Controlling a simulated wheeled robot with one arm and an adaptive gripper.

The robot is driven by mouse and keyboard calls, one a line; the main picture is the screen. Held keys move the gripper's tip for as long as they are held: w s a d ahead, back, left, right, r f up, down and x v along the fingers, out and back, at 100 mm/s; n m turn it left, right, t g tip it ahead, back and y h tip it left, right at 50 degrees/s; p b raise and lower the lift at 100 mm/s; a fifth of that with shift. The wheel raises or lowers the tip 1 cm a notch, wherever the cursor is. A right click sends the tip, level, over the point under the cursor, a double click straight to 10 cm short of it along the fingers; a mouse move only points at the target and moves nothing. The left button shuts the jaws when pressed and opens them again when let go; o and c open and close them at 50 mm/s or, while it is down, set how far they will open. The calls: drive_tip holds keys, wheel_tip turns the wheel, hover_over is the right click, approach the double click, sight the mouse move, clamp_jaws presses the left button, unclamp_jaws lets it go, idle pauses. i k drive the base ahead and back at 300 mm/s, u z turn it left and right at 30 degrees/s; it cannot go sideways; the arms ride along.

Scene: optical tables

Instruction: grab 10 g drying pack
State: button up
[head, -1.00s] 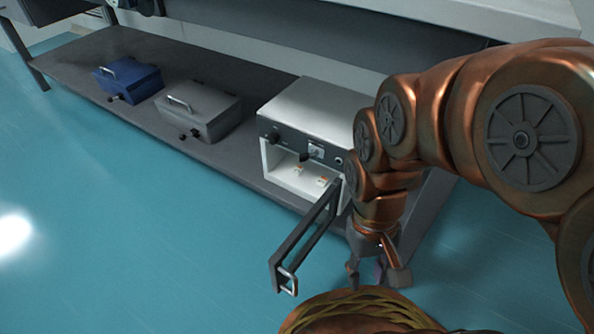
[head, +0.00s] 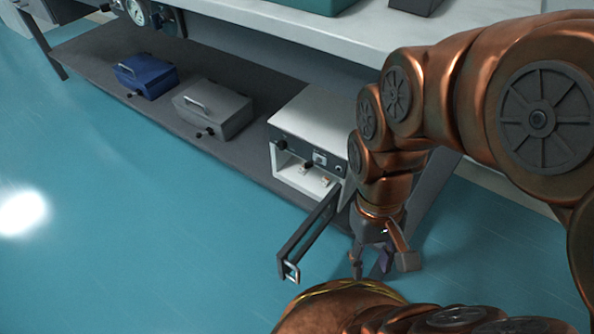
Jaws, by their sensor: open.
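A white cabinet (head: 312,118) with dark knobs on its front stands on the lower shelf. Its door (head: 308,236) hangs open toward the front. Inside its lit opening, small whitish packs with orange marks (head: 326,180) lie on the floor of the compartment. They are too small to read, so I cannot tell which is the 10 g drying pack. My gripper (head: 383,270) is open and points down, in front of and to the right of the cabinet, right of the open door and apart from the packs. Nothing shows between its fingers.
A blue case (head: 146,80) and a grey case (head: 214,110) stand on the lower shelf (head: 95,62), left of the cabinet. The white table top (head: 330,38) is above. The open door sticks out beside my gripper. The teal floor (head: 130,230) at left is clear.

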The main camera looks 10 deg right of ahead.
sight(302, 171)
drive_tip(key=u, duration=0.5)
drive_tip(key=k, duration=0.6)
drive_tip(key=u, duration=0.75)
drive_tip(key=i, duration=1.05)
drive_tip(key=z, duration=0.35)
